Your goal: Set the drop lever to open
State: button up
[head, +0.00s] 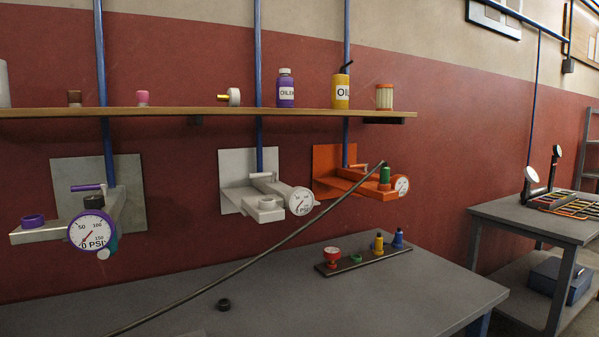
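Three wall-mounted drop units hang below the shelf, each on a blue pipe. The left unit has a short purple lever (88,188) lying roughly level, beside a purple-rimmed gauge (92,231). The middle white unit has a short pale lever (262,175), also roughly level, and a white gauge (300,201). The orange unit has a small lever (357,167), a green fitting (385,175) and a gauge (402,186). Which lever the task means cannot be told from the picture. My gripper is not in view.
A long dark rod or hose (270,246) crosses in front, reaching the orange unit. A wooden shelf (215,111) overhangs the units. A second table (520,220) stands right.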

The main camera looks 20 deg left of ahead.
aim_at(361, 166)
jog(key=i+j+u, duration=0.1)
jog(key=i+u, duration=0.2)
jog(key=i, duration=0.3)
jog(key=i+u, duration=0.25)
jog(key=i, duration=0.4)
jog(key=l+u, duration=0.1)
